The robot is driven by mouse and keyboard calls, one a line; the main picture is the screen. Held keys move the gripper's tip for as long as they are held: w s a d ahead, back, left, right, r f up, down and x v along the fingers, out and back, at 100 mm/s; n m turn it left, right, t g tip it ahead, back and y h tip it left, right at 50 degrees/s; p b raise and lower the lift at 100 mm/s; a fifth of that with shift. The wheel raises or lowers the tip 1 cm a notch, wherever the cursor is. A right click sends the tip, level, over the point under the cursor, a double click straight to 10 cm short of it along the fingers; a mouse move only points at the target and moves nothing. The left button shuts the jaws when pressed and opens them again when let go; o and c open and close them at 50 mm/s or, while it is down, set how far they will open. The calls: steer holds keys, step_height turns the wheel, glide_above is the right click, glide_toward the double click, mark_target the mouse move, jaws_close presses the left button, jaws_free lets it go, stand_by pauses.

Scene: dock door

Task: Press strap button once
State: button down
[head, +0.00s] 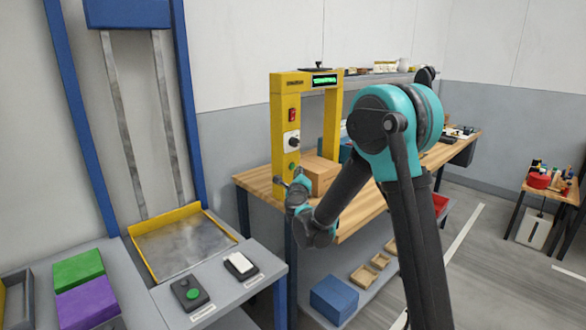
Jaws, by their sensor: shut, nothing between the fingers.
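A yellow strapping frame (284,120) stands on a wooden bench (256,180), with a lit green display (324,80) on its top beam. Its left post carries a red switch (292,114), a dark knob on a white plate (292,141) and a green button (291,167) low down. A cardboard box (318,174) sits inside the frame. My gripper (281,182) is at the lower part of the post, just below the green button. It is shut and empty. Its fingertips are small, and I cannot tell whether they touch the post.
A black box with another green button (192,294) and a white switch (241,265) lie on the grey table (215,283) at front left. Green (78,268) and purple (88,303) blocks are beside them. A blue-framed lift (183,90) stands behind.

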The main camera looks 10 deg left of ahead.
steer(key=shift+s+d, duration=0.8)
steer(key=shift+d, duration=0.2)
steer(key=shift+s+d, duration=0.75)
steer(key=shift+d, duration=0.2)
steer(key=s+d+n+g+y, duration=0.5)
steer(key=s+n, duration=0.4)
steer(key=n, duration=0.6)
steer(key=s+d+f+n+g+h, duration=0.3)
steer(key=s+d+f+n+g, duration=0.1)
steer(key=s+d+f, duration=0.5)
steer(key=s+d+f+n+g+h, duration=0.4)
steer(key=s+d+f, duration=0.6)
steer(key=s+d, duration=0.4)
steer(key=s+n+g, duration=0.1)
steer(key=s+n, duration=0.1)
steer(key=s, duration=0.2)
steer(key=shift+f, duration=0.25)
